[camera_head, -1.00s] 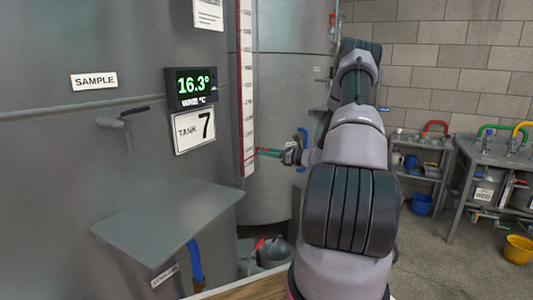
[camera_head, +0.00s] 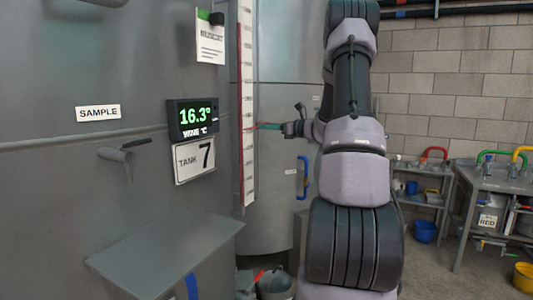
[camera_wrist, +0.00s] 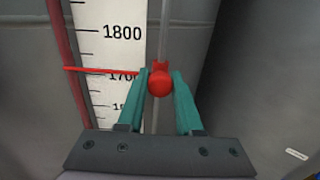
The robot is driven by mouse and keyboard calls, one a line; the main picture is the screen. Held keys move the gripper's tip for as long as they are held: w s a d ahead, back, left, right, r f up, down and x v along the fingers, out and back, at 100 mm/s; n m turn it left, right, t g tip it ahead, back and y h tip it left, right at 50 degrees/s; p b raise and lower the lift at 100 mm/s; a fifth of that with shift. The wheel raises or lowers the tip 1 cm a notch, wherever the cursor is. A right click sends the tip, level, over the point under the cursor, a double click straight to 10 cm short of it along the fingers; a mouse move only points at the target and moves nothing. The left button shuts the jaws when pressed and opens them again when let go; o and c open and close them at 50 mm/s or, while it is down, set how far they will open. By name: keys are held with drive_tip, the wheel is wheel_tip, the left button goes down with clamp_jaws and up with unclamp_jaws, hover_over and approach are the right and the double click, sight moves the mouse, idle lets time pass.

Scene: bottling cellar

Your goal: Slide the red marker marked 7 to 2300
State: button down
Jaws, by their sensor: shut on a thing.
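The red marker (camera_wrist: 159,83) shows in the wrist view as a round red knob on a thin vertical rod, with a red pointer reaching left across the white scale (camera_wrist: 119,12). The pointer lies just above the partly covered 1700 label, below 1800. My gripper (camera_wrist: 160,80) is shut on the knob, one green finger on each side. In the head view my gripper (camera_head: 262,126) is at the tall scale strip (camera_head: 248,180) on the tank marked 7 (camera_head: 207,155). The 2300 mark is not readable in either view.
A grey shelf (camera_head: 165,255) juts from the tank below a sample tap (camera_head: 122,154). A temperature display (camera_head: 192,118) hangs left of the scale. A blue handle (camera_head: 303,176) is on the tank behind. Benches with a yellow bucket (camera_head: 524,277) stand at right.

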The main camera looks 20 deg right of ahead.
wheel_tip(320, 180, up, 35)
drive_tip(key=c, duration=0.6)
unclamp_jaws()
drive_tip(key=v, duration=1)
drive_tip(key=shift+s+d, duration=0.25)
drive_tip(key=shift+s, duration=0.05)
